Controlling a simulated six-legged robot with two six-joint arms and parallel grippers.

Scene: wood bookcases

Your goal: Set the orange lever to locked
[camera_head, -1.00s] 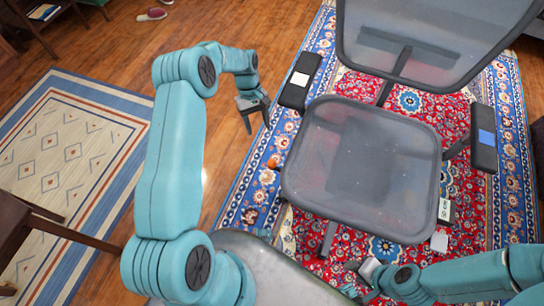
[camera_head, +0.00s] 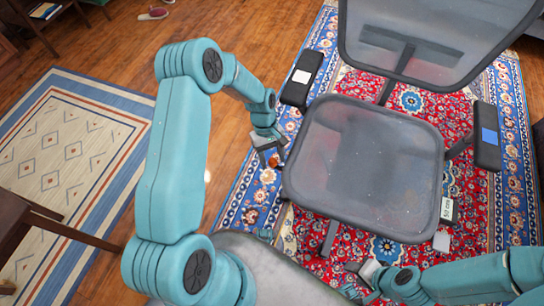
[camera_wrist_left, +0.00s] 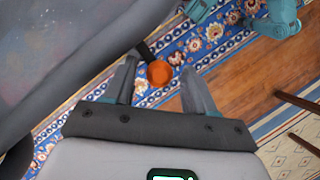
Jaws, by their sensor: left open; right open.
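The grey mesh office chair (camera_head: 365,165) stands on a patterned rug. The orange lever's round end (camera_head: 275,160) shows just left of the seat, partly behind my left gripper (camera_head: 270,156). In the left wrist view the orange knob (camera_wrist_left: 159,73) sits on a dark stem coming from the chair. It appears between the two open fingers of my left gripper (camera_wrist_left: 158,82); I cannot tell whether they touch it. My right gripper (camera_head: 360,277) is open and low at the bottom, in front of the chair, away from the lever.
The armrests (camera_head: 301,80) (camera_head: 486,136) flank the seat. Wood floor and a pale rug (camera_head: 75,160) lie left, with a dark wooden piece of furniture (camera_head: 15,235) at the edge.

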